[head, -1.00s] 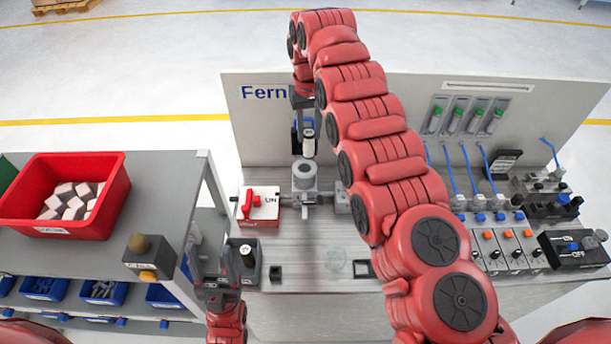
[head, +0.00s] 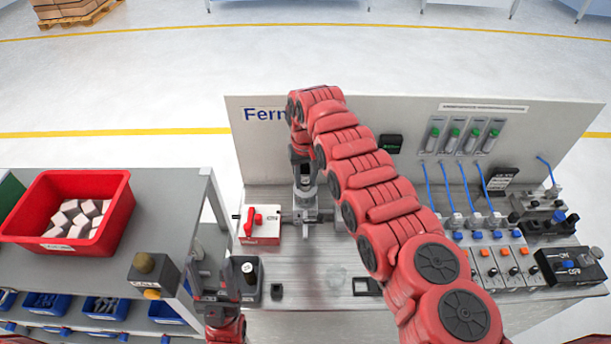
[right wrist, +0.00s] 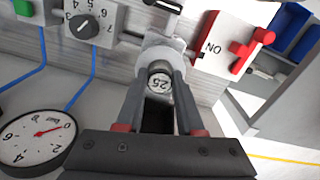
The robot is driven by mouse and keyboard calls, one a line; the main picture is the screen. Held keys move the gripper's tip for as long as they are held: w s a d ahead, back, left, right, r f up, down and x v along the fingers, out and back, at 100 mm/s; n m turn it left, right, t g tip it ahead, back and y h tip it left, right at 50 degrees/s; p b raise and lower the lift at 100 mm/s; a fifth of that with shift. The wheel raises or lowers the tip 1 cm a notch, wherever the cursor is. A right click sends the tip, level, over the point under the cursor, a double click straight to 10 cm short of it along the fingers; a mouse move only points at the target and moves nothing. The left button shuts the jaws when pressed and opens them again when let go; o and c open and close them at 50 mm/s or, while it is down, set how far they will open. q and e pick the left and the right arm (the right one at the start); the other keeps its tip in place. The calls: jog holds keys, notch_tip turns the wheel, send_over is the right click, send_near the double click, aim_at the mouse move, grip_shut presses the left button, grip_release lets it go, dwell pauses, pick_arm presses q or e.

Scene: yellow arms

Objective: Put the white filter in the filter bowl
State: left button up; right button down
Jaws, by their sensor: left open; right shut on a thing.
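My right gripper (head: 303,168) points down over the grey round filter bowl (head: 306,195) on the bench. In the head view the gripper mostly hides the filter. My left gripper (head: 216,290) is open and empty beside a black holder with a cylinder (head: 248,272).
A white box with a red switch (head: 261,224) stands just left of the bowl. A back panel (head: 400,140) rises behind. Valves and a control box (head: 570,264) are at right; a red bin (head: 70,205) is on the left shelf.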

jog(key=shift+f, duration=0.15)
jog(key=c, duration=0.5)
grip_release()
jog(key=shift+c, duration=0.2)
